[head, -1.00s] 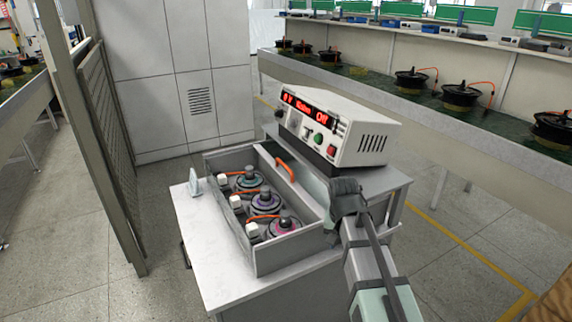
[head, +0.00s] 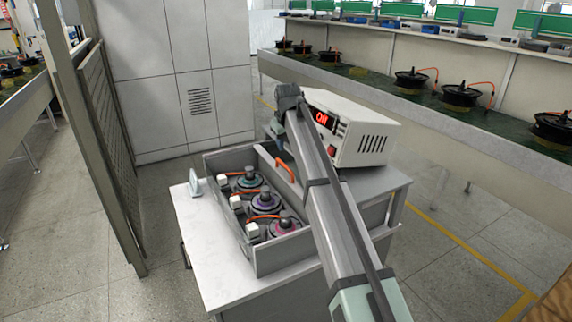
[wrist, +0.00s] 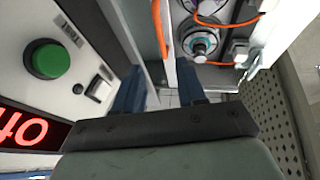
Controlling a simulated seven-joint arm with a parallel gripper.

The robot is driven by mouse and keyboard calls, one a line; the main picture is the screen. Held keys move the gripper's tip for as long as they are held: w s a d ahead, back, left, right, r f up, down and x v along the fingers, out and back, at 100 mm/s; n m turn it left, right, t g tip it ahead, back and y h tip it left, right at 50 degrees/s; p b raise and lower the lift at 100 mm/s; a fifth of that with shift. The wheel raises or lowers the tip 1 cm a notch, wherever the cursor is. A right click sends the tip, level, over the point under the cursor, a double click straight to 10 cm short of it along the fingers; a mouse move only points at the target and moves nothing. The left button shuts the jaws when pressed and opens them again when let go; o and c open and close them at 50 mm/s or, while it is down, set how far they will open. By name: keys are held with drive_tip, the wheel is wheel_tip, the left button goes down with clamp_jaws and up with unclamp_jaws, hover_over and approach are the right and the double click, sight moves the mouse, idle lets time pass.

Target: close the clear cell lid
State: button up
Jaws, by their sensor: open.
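The grey cell box (head: 285,259) sits on the table with its top uncovered, and several motors (head: 265,202) show inside. An orange handle (head: 286,170) stands at the box's right side, where the raised clear lid appears to be; its pane is hard to make out and partly behind my arm. The handle (wrist: 159,28) also shows in the wrist view, ahead of the gap between my fingers. My gripper (head: 278,131) is open and empty, pointing down between the box's far end and the tester. Its two dark blue fingers (wrist: 161,88) show in the wrist view, apart from the handle.
The white tester (head: 358,135) with a red display stands right beside the box, close to my gripper; its green button (wrist: 47,59) shows in the wrist view. A mesh fence (head: 105,125) is at left. The table's front left (head: 205,245) is bare.

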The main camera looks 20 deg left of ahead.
sight(286, 166)
drive_tip(key=x, duration=1.3)
drive_tip(key=shift+w+d+f, duration=0.1)
drive_tip(key=shift+f, duration=0.15)
clamp_jaws()
